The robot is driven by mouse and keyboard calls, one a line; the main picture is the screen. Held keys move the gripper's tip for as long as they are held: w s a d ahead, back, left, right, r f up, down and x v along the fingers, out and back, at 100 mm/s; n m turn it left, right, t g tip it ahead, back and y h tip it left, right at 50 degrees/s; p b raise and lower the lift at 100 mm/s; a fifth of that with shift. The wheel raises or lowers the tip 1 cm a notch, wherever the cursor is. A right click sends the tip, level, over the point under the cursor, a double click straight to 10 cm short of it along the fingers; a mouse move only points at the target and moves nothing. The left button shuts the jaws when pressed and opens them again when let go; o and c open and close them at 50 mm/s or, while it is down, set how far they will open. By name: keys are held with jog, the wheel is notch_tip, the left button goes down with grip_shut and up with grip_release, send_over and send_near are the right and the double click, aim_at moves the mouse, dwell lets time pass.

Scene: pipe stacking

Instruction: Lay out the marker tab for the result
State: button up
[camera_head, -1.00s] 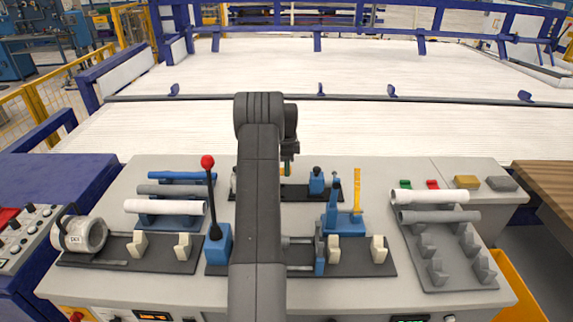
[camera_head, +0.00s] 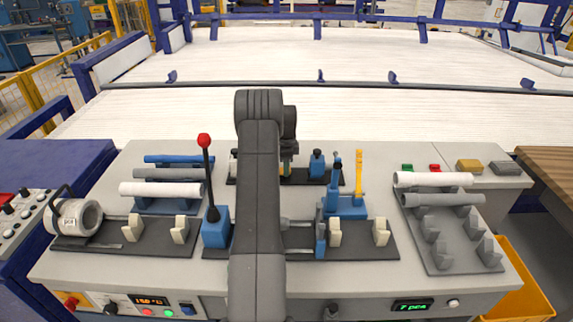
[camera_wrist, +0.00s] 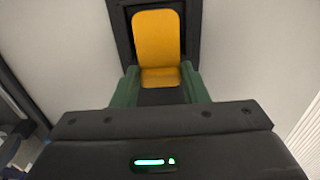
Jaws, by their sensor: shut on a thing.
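In the wrist view, my gripper (camera_wrist: 160,88) has green fingers shut on a yellow-orange piece (camera_wrist: 157,40), which stands in or against a dark frame (camera_wrist: 119,30). In the head view, my gripper (camera_head: 287,158) is above the dark plate (camera_head: 306,182) at the bench's back middle, largely hidden by my arm. Only a little orange shows beside it. I cannot tell whether the held piece is a marker tab or fixed to the plate. A green tab (camera_head: 407,167) and a red tab (camera_head: 435,167) lie at the back right.
A yellow block (camera_head: 469,166) and grey block (camera_head: 503,167) lie right of the tabs. Pipes rest on a left rack (camera_head: 160,206) and a right rack (camera_head: 440,262). A red-knobbed lever (camera_head: 207,190) and yellow upright (camera_head: 359,176) rise nearby. A front display (camera_head: 413,306) reads 7 pcs.

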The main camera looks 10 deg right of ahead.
jog(key=shift+f, duration=0.4)
dwell(0.7)
jog(key=o, duration=1)
jog(key=shift+o, duration=0.2)
jog(key=shift+r, duration=0.1)
notch_tip(320, 180, up, 14)
jog(key=b, duration=0.2)
jog(key=shift+f, duration=0.2)
notch_tip(320, 180, down, 14)
jog(key=shift+r+p, duration=0.2)
jog(key=shift+p, duration=0.6)
jog(key=shift+r, duration=0.15)
